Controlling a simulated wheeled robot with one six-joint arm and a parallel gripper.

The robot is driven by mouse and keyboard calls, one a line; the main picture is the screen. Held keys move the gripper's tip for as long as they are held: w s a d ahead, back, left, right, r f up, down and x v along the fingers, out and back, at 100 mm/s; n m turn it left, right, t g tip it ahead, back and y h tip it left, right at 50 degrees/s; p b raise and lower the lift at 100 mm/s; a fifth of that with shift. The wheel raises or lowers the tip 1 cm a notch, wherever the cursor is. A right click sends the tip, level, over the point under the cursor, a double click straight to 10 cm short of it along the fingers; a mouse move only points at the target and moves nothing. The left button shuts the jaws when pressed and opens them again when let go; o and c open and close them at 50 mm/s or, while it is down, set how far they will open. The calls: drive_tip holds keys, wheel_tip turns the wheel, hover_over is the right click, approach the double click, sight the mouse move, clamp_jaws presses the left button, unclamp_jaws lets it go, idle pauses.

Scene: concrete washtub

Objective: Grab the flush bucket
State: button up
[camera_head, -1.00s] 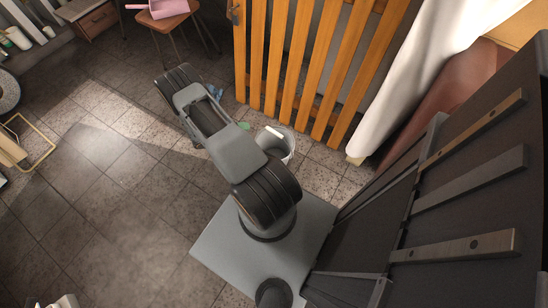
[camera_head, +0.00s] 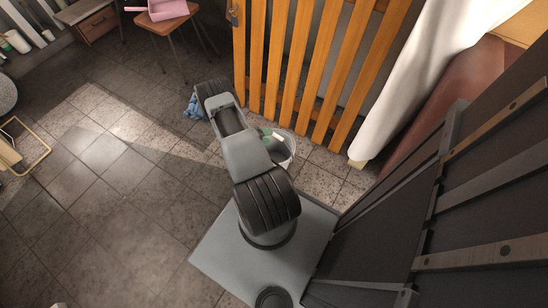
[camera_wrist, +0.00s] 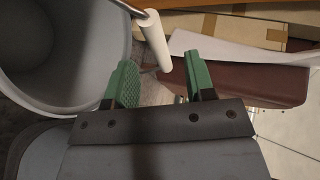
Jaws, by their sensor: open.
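The flush bucket (camera_head: 289,152) is a pale grey bucket on the tiled floor by the slatted wooden gate, partly hidden behind my arm. In the wrist view the bucket (camera_wrist: 88,60) fills the upper left, its rim and inside facing me. Its white cylindrical handle grip (camera_wrist: 154,38) stands out to the right of the rim. My gripper (camera_wrist: 160,62) has two green fingers spread apart, with nothing held between them. The grip's lower end appears in the gap between the fingertips; whether it lies between or beyond them I cannot tell. In the head view my gripper is mostly hidden by my arm.
The orange slatted gate (camera_head: 302,75) and a white curtain (camera_head: 412,75) stand close behind the bucket. A blue cloth-like item (camera_head: 194,106) lies on the floor. A stool (camera_head: 163,22) with a pink container stands at upper left. The left floor is mostly clear.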

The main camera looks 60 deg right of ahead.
sight(275, 135)
drive_tip(key=shift+b+x, duration=0.55)
drive_tip(key=shift+x, duration=1.75)
drive_tip(key=shift+c, duration=0.2)
drive_tip(key=shift+w, duration=0.1)
clamp_jaws()
